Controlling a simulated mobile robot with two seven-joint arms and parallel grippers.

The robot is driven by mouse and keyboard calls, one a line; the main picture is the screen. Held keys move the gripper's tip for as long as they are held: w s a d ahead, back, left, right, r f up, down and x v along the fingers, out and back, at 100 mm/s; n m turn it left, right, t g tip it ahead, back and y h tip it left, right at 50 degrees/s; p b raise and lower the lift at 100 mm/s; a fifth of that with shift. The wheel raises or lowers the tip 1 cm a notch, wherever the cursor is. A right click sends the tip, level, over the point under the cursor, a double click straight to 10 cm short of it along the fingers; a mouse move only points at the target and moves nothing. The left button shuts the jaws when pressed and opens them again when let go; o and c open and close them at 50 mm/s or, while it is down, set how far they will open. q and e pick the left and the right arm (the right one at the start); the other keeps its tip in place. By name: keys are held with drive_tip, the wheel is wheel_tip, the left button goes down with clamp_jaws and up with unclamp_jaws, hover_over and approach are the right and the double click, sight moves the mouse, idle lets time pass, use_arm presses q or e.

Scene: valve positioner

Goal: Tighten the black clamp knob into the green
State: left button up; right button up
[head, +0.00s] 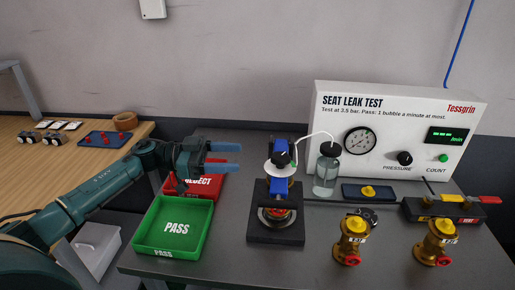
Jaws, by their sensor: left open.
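The black clamp knob (283,157) sits on top of the test stand, over a pale round dial (281,169) with a small green mark at its right edge. I cannot read exactly where the knob points. The stand has a blue clamp body (279,187) on a dark base (276,239), with a brass and red part held low in it. My right gripper is not in view.
A green PASS tray (146,239) and a red REJECT tray (212,190) lie left of the stand. A glass bottle (326,172) with a tube stands close right of the knob. Two brass valves (352,235) (436,240) stand front right. The leak test panel (385,105) is behind.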

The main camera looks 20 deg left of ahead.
sight(286, 156)
use_arm(q)
drive_tip(key=p+x, duration=0.2)
drive_tip(key=x, duration=1.1)
drive_tip(key=shift+w+d, duration=0.15)
drive_tip(key=shift+c, duration=0.3)
drive_tip(key=c, duration=0.9)
